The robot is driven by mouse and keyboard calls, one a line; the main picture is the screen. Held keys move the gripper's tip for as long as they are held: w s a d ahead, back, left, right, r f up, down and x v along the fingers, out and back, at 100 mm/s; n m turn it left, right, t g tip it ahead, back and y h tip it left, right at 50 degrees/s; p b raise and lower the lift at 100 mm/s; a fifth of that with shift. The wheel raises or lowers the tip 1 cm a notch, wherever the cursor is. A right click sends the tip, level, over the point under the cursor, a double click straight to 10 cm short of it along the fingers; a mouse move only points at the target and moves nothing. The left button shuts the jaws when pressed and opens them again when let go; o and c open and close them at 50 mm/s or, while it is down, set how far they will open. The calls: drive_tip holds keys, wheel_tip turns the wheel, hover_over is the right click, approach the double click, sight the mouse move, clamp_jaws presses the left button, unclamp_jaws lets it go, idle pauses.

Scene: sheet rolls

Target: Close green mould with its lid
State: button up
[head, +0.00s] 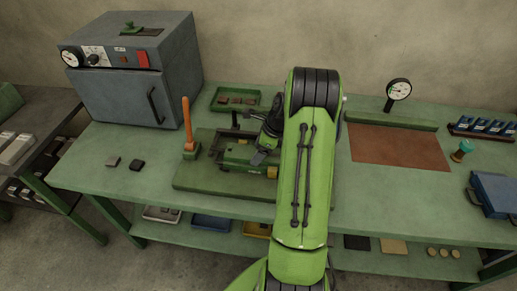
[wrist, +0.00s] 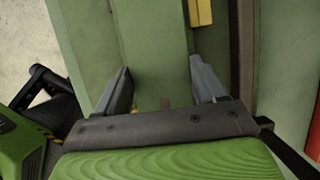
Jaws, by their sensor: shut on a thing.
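My gripper (wrist: 162,90) points down over the green bench fixture, and in the head view it (head: 262,155) is partly hidden by my arm. Its two grey fingers are shut on a flat green piece (wrist: 152,40), which looks like the mould's lid; its far end runs out of the wrist view. In the head view a green block (head: 238,153), seemingly the mould, sits on the green base board (head: 205,180) beside the gripper. I cannot tell whether the held piece touches the mould, as the contact is hidden.
An upright orange handle (head: 187,120) stands left of the fixture. A brown mat (head: 398,147) and blue box (head: 494,193) lie right. The bench's front left is mostly clear.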

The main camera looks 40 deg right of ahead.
drive_tip(key=o, duration=1.8)
drive_tip(key=p+v, duration=0.4)
drive_tip(key=v, duration=1.2)
drive_tip(key=shift+s+a, duration=0.1)
drive_tip(key=shift+f, duration=0.1)
